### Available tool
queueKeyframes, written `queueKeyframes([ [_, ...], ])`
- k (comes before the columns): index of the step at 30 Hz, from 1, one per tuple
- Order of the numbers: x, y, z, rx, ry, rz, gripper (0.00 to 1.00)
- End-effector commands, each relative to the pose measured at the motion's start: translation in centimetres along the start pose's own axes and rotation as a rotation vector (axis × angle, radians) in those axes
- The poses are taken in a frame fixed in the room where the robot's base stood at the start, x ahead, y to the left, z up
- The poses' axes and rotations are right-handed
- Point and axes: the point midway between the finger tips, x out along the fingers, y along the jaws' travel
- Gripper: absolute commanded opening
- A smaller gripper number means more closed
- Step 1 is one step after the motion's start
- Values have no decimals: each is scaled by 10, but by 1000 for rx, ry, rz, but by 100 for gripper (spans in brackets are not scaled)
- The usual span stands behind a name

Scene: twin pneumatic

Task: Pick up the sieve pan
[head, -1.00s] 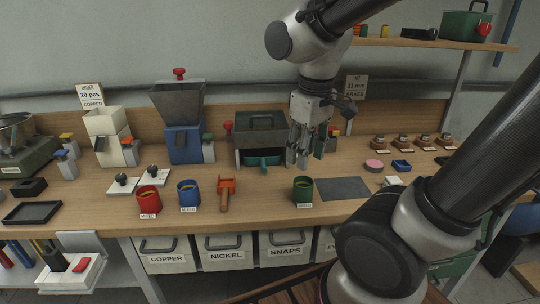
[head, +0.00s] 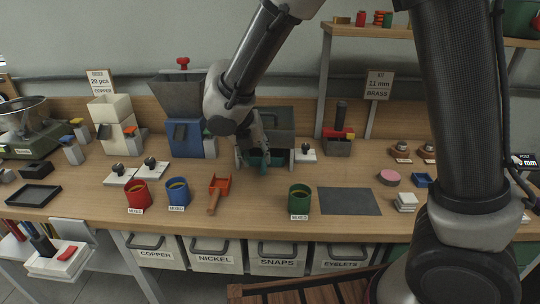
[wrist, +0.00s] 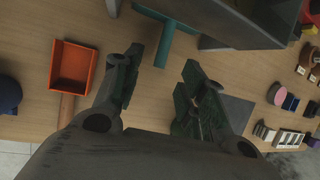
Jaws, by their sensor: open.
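A teal pan with a straight handle, which looks like the sieve pan, sits in the low front opening of the grey box (head: 275,122) at the back of the bench. In the wrist view the handle (wrist: 165,45) points down between my fingers. My gripper (wrist: 163,88) is open and empty, with a finger on either side of the handle's line. In the head view my gripper (head: 254,160) hangs in front of the grey box and covers part of the teal pan. I cannot tell whether the fingers touch it.
An orange scoop (head: 220,184) lies left of my gripper; it also shows in the wrist view (wrist: 76,65). Red (head: 138,195), blue (head: 177,192) and green (head: 299,198) cups stand along the front. A dark mat (head: 349,201) lies right. The blue-based hopper (head: 184,137) stands left.

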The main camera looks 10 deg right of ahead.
Motion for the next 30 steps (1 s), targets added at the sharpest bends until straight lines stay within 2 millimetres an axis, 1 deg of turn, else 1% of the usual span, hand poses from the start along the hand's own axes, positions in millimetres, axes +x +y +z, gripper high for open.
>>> queueKeyframes([
  [8,37,-3,-4,1,5,-4,42],
  [12,59,-5,-7,2,4,-5,42],
  [15,69,-4,-7,3,3,-3,42],
  [18,72,-4,-7,2,3,-1,42],
  [23,72,-4,-7,3,2,-1,42],
  [26,72,-4,-7,3,2,-1,25],
  [30,72,-4,-6,4,2,-1,0],
])
